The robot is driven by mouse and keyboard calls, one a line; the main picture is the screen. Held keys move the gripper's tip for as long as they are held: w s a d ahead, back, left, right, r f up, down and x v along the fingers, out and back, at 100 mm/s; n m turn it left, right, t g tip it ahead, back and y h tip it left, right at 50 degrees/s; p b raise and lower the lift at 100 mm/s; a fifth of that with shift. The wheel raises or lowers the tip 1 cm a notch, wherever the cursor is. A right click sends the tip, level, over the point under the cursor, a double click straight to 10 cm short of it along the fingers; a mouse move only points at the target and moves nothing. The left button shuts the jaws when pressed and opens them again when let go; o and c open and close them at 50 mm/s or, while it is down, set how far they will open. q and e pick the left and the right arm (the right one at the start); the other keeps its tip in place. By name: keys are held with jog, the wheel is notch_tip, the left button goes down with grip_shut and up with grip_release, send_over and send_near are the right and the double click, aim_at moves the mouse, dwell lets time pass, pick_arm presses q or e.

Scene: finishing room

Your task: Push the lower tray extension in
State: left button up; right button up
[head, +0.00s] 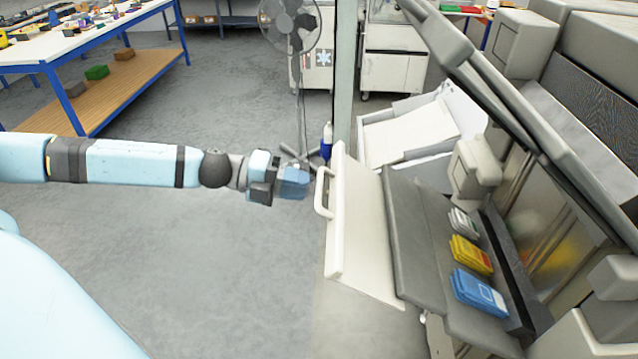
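A cream pull-out panel (364,228) with a bar handle (322,193) on its front juts out to the left from the grey machine. It looks like the lower tray extension, though I cannot be sure. My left gripper (296,183) points right, just left of the handle, with a small gap seen in the picture. Its bluish fingers look close together, but their opening is not clear. Nothing is seen in them. My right gripper is not in view.
Blue, yellow and grey packs (478,293) lie on the machine's grey ledge. A white tray (410,135) lies behind the panel. A post (346,75), a fan (290,25) and a blue bottle (327,141) stand beyond my gripper. The floor on the left is clear.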

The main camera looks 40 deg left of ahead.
aim_at(319, 186)
pick_arm(q)
jog(key=p+x, duration=0.1)
jog(key=x, duration=0.3)
jog(key=shift+w+d, duration=0.1)
jog(key=shift+d, duration=0.1)
grip_shut()
